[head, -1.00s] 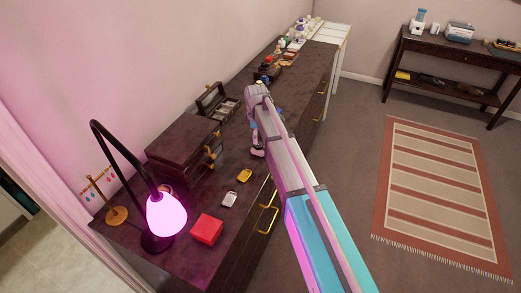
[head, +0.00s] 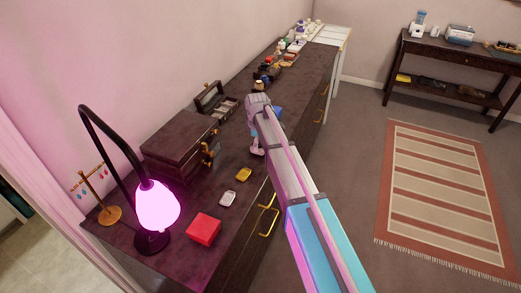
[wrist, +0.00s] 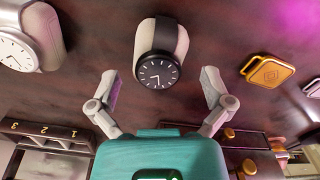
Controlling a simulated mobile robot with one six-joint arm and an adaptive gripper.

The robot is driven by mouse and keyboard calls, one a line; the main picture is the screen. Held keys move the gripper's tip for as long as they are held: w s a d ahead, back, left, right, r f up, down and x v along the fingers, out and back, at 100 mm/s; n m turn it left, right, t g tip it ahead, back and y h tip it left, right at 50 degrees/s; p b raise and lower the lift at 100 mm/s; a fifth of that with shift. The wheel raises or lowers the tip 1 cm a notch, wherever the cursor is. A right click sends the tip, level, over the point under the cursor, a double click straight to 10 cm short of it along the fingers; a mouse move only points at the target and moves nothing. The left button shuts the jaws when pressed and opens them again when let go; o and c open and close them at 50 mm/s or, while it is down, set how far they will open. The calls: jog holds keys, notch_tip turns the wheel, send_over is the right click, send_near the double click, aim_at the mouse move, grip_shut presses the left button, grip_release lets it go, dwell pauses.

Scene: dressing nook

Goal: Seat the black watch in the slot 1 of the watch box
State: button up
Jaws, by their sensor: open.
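The black watch (wrist: 158,70) has a dark round dial and is wrapped on a pale grey cushion. It lies on the dark dresser top, at the top middle of the wrist view. My gripper (wrist: 160,88) is open, with its fingers apart on either side below the watch, and nothing is held. The watch box (wrist: 48,137) shows at the lower left of the wrist view, numbered 3, 2, 1 from left to right. In the head view the watch box (head: 210,94) stands open behind the jewelry chest. My gripper (head: 257,148) there is low over the dresser; my arm hides the black watch.
A silver watch (wrist: 22,45) on a cushion lies left of the black one. A gold square item (wrist: 267,72) lies to the right. The dark jewelry chest (head: 178,145), lamp (head: 157,207) and red box (head: 204,229) stand nearer on the dresser (head: 232,215).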

jog(key=shift+c, duration=0.3)
jog(key=c, duration=1.3)
